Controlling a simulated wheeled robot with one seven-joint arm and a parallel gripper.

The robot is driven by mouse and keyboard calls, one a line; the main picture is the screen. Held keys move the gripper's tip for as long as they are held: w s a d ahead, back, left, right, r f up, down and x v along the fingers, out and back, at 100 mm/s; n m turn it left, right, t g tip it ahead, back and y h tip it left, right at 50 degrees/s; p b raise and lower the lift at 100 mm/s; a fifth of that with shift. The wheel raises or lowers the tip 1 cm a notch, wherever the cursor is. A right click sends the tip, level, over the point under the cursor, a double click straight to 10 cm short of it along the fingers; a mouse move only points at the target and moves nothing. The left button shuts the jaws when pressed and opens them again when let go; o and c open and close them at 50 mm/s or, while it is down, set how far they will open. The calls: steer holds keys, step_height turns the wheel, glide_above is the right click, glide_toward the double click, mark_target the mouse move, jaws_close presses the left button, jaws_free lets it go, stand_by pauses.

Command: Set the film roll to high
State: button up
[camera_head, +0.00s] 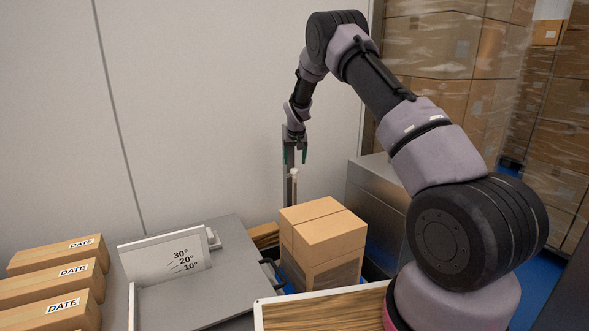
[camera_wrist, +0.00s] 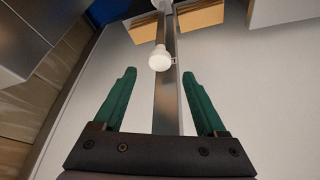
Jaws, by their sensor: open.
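A white round-ended piece (camera_wrist: 160,58), which looks like the film roll, sits by a grey metal post (camera_wrist: 166,100) in the wrist view. In the head view it shows as a thin pale upright piece (camera_head: 294,174) beside the post (camera_head: 288,190), just below my gripper (camera_head: 295,160). My gripper's green fingers are apart, with nothing held between them. In the wrist view the white end lies about midway between the fingertips (camera_wrist: 159,74) and slightly beyond them. I cannot tell the exact depth gap. No height marks are readable on the post.
A cardboard box (camera_head: 322,232) stands in front of the post. A grey panel marked 10, 20 and 30 degrees (camera_head: 172,262) and boxes labelled DATE (camera_head: 60,273) are at left. A grey cabinet (camera_head: 378,190) and wrapped stacks (camera_head: 440,45) are at right. The wall behind is bare.

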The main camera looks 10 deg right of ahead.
mark_target(295, 170)
steer(key=x, duration=0.5)
jaws_close()
stand_by(1.4)
